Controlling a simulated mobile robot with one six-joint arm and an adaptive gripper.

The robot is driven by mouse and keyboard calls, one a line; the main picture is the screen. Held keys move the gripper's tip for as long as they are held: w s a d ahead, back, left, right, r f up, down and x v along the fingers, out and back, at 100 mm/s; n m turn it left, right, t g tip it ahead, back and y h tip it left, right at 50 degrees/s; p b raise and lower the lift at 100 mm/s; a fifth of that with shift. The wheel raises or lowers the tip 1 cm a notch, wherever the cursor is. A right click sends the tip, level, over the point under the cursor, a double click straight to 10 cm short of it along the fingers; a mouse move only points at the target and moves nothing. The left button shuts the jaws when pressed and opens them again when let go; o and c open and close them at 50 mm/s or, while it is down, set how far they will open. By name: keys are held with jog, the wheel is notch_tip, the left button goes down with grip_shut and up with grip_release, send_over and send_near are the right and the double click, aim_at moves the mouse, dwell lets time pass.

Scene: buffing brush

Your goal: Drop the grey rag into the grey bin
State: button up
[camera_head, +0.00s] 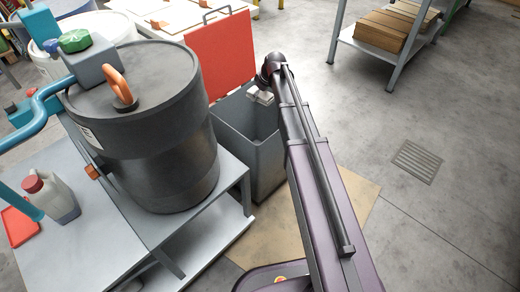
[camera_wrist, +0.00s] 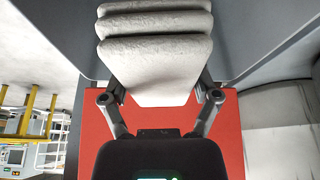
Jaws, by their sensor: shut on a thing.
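The grey rag (camera_wrist: 155,55) is a pale, folded cloth with several layers. My gripper (camera_wrist: 158,80) is shut on it, with a finger at each side. In the head view the rag (camera_head: 260,96) hangs from my gripper (camera_head: 266,88) over the far right part of the grey bin's mouth. The grey bin (camera_head: 262,160) is a tall open box beside the bench, with its red lid (camera_head: 221,55) standing up at the back. My arm hides the bin's right side. The red lid (camera_wrist: 225,135) also shows behind my gripper in the wrist view.
A large dark drum (camera_head: 145,125) stands on a metal bench (camera_head: 110,235) left of the bin. A shelf with boxes (camera_head: 385,30) stands at the back right. The floor on the right is clear, with a drain grate (camera_head: 416,161).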

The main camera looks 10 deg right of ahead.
jog(key=shift+f+b, duration=2.3)
jog(key=shift+f, duration=0.3)
jog(key=o, duration=0.8)
jog(key=shift+r, duration=0.1)
